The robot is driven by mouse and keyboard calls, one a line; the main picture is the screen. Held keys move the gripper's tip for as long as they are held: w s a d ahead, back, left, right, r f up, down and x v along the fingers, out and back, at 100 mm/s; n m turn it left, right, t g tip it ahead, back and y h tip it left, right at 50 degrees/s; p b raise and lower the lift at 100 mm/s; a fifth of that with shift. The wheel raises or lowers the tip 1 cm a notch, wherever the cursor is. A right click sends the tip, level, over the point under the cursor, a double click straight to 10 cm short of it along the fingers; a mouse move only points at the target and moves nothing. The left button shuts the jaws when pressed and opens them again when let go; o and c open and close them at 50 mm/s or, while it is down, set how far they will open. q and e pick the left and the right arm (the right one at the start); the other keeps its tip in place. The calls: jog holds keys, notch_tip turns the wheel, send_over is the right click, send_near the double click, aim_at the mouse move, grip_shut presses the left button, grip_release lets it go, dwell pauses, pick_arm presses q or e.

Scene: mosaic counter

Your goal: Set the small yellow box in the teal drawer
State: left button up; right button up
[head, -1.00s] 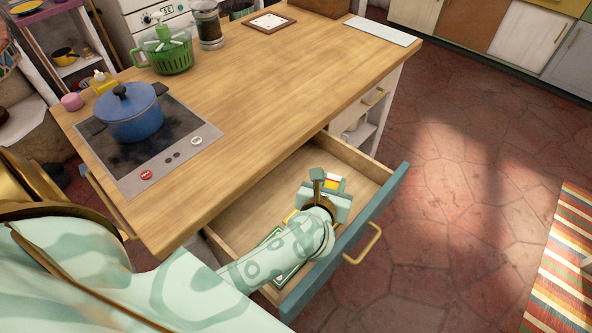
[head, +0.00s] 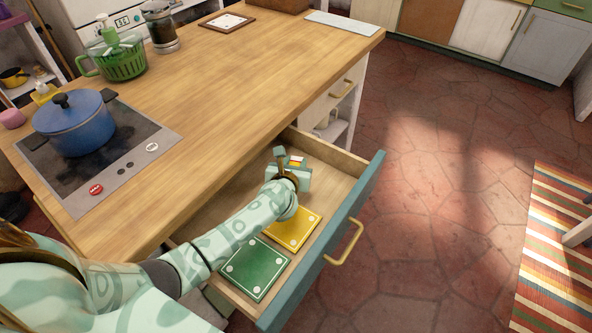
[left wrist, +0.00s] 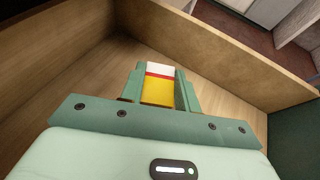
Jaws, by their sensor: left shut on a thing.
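The small yellow box (left wrist: 158,88), with a red stripe and a white end, sits between the fingers of my left gripper (left wrist: 160,90) in the left wrist view. The gripper is shut on it. In the head view, my left gripper (head: 288,172) is inside the open teal drawer (head: 345,222), toward its far end, and the box top (head: 296,161) shows just beyond the gripper. The drawer's wooden floor shows around the box in the wrist view; I cannot tell whether the box touches it. My right gripper is not in view.
A yellow tile (head: 293,230) and a green tile (head: 256,268) lie in the drawer's near half. The wooden counter (head: 225,95) edge runs along the drawer's left. A blue pot (head: 75,125) stands on the cooktop (head: 150,165). The drawer's far end has bare floor.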

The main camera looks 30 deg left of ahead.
pick_arm(q)
notch_tip(320, 180, down, 2)
jog(key=shift+f, duration=0.1)
jog(key=shift+r, duration=0.25)
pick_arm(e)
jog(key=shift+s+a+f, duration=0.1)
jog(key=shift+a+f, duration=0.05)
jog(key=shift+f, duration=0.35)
pick_arm(q)
jog(key=shift+f, duration=0.15)
jog(key=o, duration=0.8)
jog(key=shift+o, duration=0.7)
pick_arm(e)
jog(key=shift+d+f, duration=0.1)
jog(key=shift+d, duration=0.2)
